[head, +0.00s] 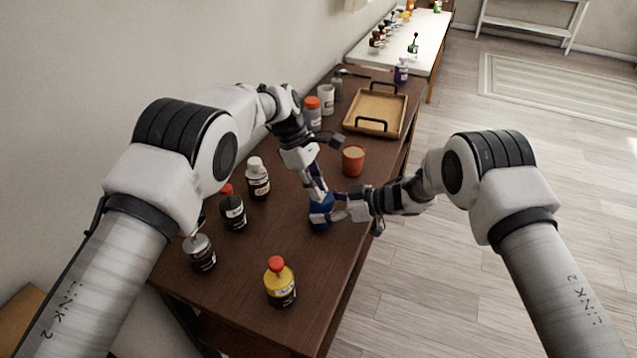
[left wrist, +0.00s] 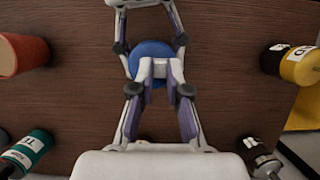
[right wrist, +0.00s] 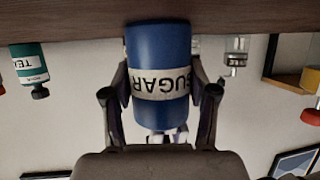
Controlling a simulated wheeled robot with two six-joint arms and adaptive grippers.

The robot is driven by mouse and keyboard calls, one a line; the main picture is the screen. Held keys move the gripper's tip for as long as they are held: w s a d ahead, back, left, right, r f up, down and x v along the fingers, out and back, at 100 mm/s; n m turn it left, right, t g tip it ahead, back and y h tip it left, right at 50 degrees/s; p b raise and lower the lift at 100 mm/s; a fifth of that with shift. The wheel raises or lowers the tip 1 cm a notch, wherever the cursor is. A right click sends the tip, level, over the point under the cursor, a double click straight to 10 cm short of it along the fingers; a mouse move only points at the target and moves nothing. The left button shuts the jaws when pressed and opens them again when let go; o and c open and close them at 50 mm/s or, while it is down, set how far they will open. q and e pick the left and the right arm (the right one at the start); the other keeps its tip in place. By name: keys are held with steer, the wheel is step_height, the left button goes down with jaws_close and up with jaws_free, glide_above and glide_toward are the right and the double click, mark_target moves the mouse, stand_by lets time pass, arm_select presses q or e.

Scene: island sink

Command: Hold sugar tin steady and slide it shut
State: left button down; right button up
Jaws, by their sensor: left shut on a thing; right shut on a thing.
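The sugar tin (head: 320,217) is a blue cylinder standing upright on the brown table. Its white label reads SUGAR, upside down in the right wrist view (right wrist: 160,50). My right gripper (head: 342,208) comes from the right side, its fingers shut on either side of the tin's body. My left gripper (head: 319,194) points down from above, fingertips close together at the middle of the tin's round blue top (left wrist: 138,60). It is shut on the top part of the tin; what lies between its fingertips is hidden. Whether there is a gap under the lid cannot be told.
An orange-red cup (head: 353,161) stands just behind the tin. A yellow bottle with a red cap (head: 280,283) stands in front. A wooden tray (head: 377,110) lies farther back. The table's right edge is close by.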

arm_select(q)
steer(key=c, duration=1.1)
jaws_free()
steer(key=v, duration=1.2)
steer(key=shift+a, duration=0.1)
arm_select(e)
steer(key=o, duration=1.3)
